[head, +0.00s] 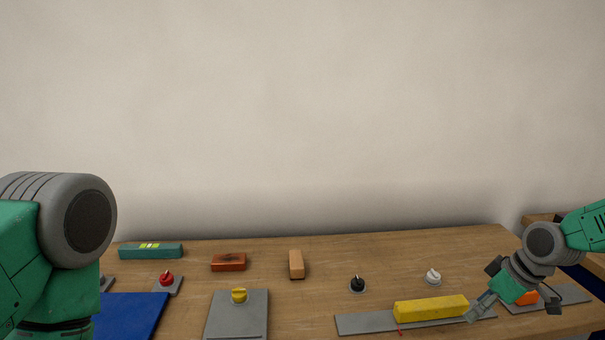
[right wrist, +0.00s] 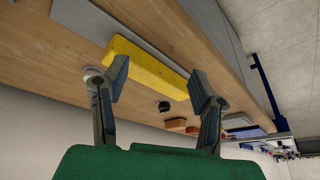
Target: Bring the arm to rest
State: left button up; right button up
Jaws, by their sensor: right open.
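My right gripper (head: 512,300) is at the right of the table in the head view, near the right end of a yellow bar (head: 430,308). In the right wrist view its two fingers (right wrist: 160,85) are spread apart with nothing between them. The yellow bar (right wrist: 150,65) shows beyond the fingertips, lying beside a long grey plate (right wrist: 115,28). My left arm (head: 60,250) fills the left edge of the head view, and its gripper is out of view.
On the wooden table (head: 320,270) lie a teal block (head: 150,252), a reddish-brown block (head: 228,262), a tan block (head: 296,264), red (head: 166,279), yellow (head: 239,296), black (head: 357,284) and white (head: 433,277) knobs, and a blue mat (head: 130,312). An orange thing (head: 527,298) sits by the right gripper.

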jog(key=a+f, duration=0.1)
jog(key=s+a+f, duration=0.1)
jog(key=f, duration=0.1)
jog(key=shift+s+a+f, duration=0.25)
jog(key=shift+a+f, duration=0.05)
jog(key=shift+a, duration=0.1)
jog(key=s+a+f+m+g+b, duration=0.25)
jog(key=s+a+f, duration=0.55)
jog(key=s+f, duration=0.5)
jog(key=s+f+m+h+b, duration=0.1)
jog(key=s+f+m+b, duration=0.1)
jog(key=s, duration=0.8)
jog(key=s+d+f+m+h+b, duration=0.1)
jog(key=s+f, duration=0.4)
jog(key=s, duration=0.5)
jog(key=shift+d+f+m+h+b, duration=0.15)
jog(key=shift+f+m+h+b, duration=0.1)
jog(key=shift+m+h+b, duration=0.35)
jog(key=shift+s, duration=0.1)
